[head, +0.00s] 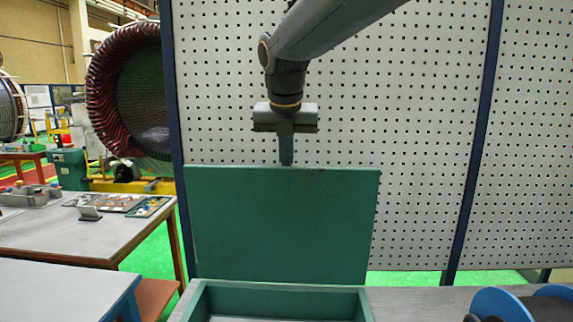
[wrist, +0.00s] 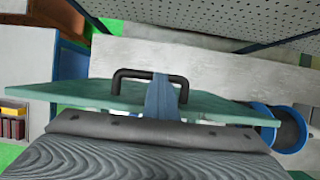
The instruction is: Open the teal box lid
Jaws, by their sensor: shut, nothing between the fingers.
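The teal box (head: 280,288) stands at the bottom centre of the head view, with part of its open inside showing. Its lid (head: 282,225) stands up about vertical at the back edge of the box. In the wrist view the lid (wrist: 95,93) is seen nearly edge-on, with a black handle (wrist: 140,73) on its far side. My gripper (head: 286,160) is shut and empty, pointing down at the lid's top edge.
A perforated panel (head: 430,130) with blue posts stands behind the lid. Blue spools (head: 525,303) lie on the bench at lower right. A side table (head: 90,230) with small parts stands at left. The bench behind the lid (wrist: 225,70) looks clear.

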